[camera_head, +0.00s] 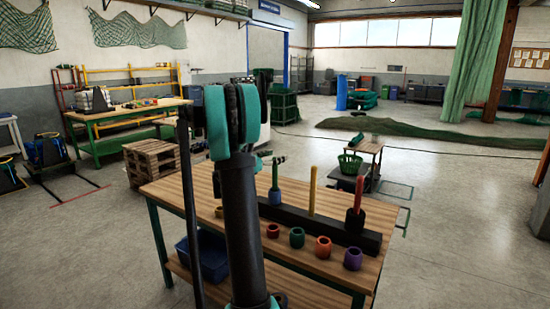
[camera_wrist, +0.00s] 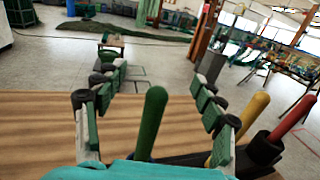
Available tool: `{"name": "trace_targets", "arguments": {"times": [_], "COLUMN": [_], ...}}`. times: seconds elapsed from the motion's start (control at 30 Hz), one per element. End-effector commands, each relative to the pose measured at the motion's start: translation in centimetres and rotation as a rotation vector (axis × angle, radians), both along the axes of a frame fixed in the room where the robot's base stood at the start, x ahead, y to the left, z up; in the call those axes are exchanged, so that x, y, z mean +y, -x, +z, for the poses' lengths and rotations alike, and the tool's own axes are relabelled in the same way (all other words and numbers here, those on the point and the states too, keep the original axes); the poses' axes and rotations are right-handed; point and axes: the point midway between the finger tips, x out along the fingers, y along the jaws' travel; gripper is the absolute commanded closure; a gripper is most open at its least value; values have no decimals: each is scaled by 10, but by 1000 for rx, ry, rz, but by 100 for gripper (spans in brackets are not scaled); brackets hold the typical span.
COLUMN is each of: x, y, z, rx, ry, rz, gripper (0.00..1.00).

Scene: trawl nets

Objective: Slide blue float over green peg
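The green peg (camera_head: 275,176) stands upright at the left of a black bar on the table; it also shows in the wrist view (camera_wrist: 150,122). The blue float (camera_head: 275,197) appears to sit low around the green peg, at the bar. In the head view the fingers (camera_head: 279,160) show small near the peg's top.
The black bar (camera_head: 330,229) also bears a yellow peg (camera_head: 313,190) and a red peg (camera_head: 358,194) with a black float (camera_head: 355,219). Red (camera_head: 273,230), teal-green (camera_head: 297,237), orange (camera_head: 323,247) and purple (camera_head: 353,259) floats stand in front. A blue bin (camera_head: 203,256) sits below.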

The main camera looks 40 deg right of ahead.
Motion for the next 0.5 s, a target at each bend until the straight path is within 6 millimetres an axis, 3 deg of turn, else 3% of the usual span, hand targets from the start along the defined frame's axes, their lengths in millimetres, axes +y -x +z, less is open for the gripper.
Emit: {"name": "trace_targets", "arguments": {"times": [0.33,0.5], "x": [3,23], "y": [0,2], "z": [0,0], "rx": [0,0], "ry": [0,0], "rz": [1,3], "gripper": [27,27]}}
